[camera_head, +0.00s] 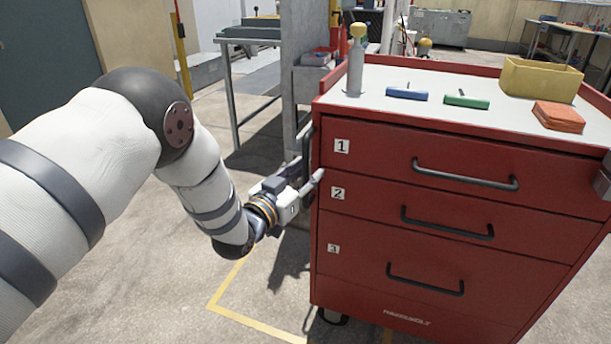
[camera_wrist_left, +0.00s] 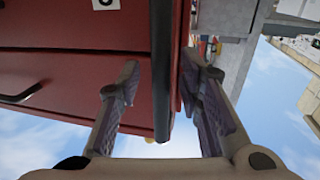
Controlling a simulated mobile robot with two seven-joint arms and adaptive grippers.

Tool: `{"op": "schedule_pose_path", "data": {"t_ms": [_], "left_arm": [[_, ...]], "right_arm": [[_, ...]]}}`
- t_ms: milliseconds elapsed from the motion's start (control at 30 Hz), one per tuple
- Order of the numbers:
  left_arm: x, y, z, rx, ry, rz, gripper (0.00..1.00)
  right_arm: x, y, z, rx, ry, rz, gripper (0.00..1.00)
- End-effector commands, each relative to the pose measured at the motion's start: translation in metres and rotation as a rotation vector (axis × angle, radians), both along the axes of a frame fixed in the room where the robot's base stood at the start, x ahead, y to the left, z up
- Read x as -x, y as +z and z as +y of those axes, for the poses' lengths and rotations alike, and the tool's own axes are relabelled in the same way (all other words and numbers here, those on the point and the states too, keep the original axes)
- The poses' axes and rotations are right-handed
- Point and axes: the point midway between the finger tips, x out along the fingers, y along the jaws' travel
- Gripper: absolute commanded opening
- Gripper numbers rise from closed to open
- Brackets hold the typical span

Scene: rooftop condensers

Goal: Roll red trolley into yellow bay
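The red trolley (camera_head: 420,225), with drawers numbered 1 to 3, stands upright right in front of me. My left gripper (camera_head: 308,182) is at its left side, by the dark upright side handle (camera_head: 307,150). In the left wrist view, its fingers (camera_wrist_left: 163,85) are apart on either side of the dark bar (camera_wrist_left: 161,50); I see gaps on both sides. A small grey part (camera_head: 603,183) at the trolley's right edge may be my right gripper; its state is unclear. Yellow floor lines (camera_head: 255,325) form a corner left of the trolley; the trolley hides other parts of the marking.
On the trolley top are a yellow bin (camera_head: 540,80), orange cloths (camera_head: 558,117), blue (camera_head: 407,93) and green (camera_head: 466,101) tools and a grey cylinder (camera_head: 356,65). A metal bench (camera_head: 250,80) stands behind left. The floor at left is clear.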

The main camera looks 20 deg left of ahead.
Motion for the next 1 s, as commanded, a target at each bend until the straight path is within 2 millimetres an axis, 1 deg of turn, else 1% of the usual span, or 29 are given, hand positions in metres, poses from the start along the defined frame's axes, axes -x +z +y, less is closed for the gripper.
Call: {"op": "schedule_pose_path", "data": {"t_ms": [67,267,367,400,433,833,1000], "left_arm": [[-0.0031,-0.0003,-0.0008,0.001,0.0,0.001,0.33],[-0.0033,0.0001,-0.0008,0.001,0.0,0.001,0.33],[-0.0032,0.0,-0.0008,0.001,0.0,0.001,0.13],[-0.0031,0.0,-0.0007,0.0,0.0,0.001,0.04],[-0.0031,0.0,-0.0007,0.0,0.0,0.001,0.0],[-0.0029,-0.0002,0.0005,0.0,0.0,0.001,0.0],[-0.0032,0.0001,0.007,0.0,0.005,0.002,0.0]], "right_arm": [[0.0002,-0.0006,0.0,0.0,0.0,0.001,0.0],[0.0002,-0.0003,0.0001,0.0,0.0,0.0,0.0],[0.0002,-0.0003,0.0001,0.0,0.0,0.0,0.0],[0.0001,-0.0003,0.0001,0.0,0.0,0.0,0.0],[0.0001,-0.0003,0.0001,0.0,0.0,0.0,0.0],[-0.0001,0.0001,0.0001,0.0,0.0,0.0,0.0],[-0.0007,0.0015,0.0,0.0,0.0,-0.002,0.0]]}}
